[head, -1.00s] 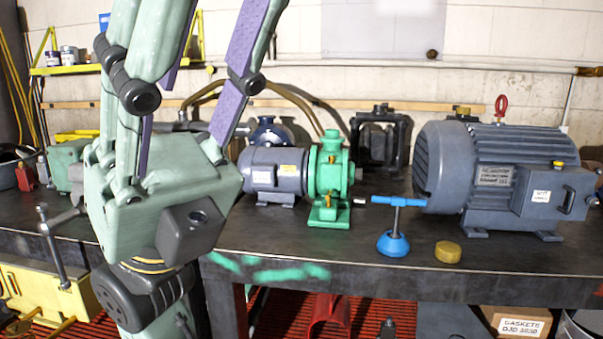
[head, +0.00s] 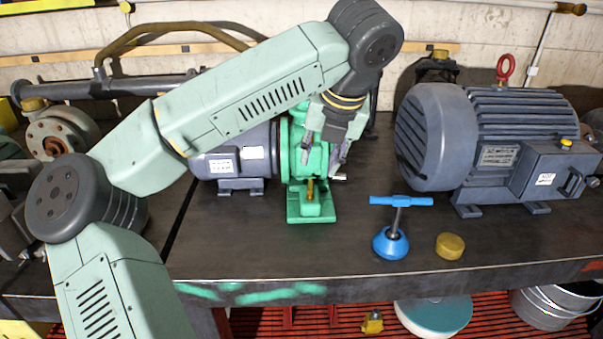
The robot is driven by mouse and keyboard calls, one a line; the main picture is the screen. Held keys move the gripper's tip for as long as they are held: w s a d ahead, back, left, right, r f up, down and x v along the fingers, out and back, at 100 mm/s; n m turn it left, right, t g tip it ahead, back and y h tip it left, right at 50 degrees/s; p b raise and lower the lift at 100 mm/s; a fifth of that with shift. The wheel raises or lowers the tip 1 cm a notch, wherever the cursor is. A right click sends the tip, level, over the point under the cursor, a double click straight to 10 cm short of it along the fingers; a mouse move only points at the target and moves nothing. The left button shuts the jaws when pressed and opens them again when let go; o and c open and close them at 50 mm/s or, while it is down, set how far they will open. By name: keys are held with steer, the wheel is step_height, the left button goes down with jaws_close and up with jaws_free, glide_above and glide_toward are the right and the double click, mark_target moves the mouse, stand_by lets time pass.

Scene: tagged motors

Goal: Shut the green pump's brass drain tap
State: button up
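The green pump (head: 312,205) stands on the dark workbench, joined to a grey motor (head: 222,165) on its left. Its brass drain tap (head: 310,191) shows as a small upright brass piece low on the pump's front, just above the green foot. I cannot tell from its shape whether the tap is open or shut. My gripper (head: 321,160) points down in front of the pump's upper body, above the tap. Its two fingers are spread apart with green pump body showing between them. Whether they touch the pump is unclear. The gripper and wrist hide the pump's top.
A blue T-handled tool (head: 390,243) and a brass cap (head: 450,246) stand near the bench's (head: 400,268) front edge. A large grey motor (head: 490,140) fills the right side. A pipe with a flange (head: 60,135) lies at left. Bench in front of the pump is clear.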

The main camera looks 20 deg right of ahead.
mark_target(311, 185)
steer(key=p+x, duration=0.2)
steer(key=x, duration=0.7)
steer(key=shift+d+f, duration=0.1)
steer(key=shift+f, duration=0.15)
jaws_close()
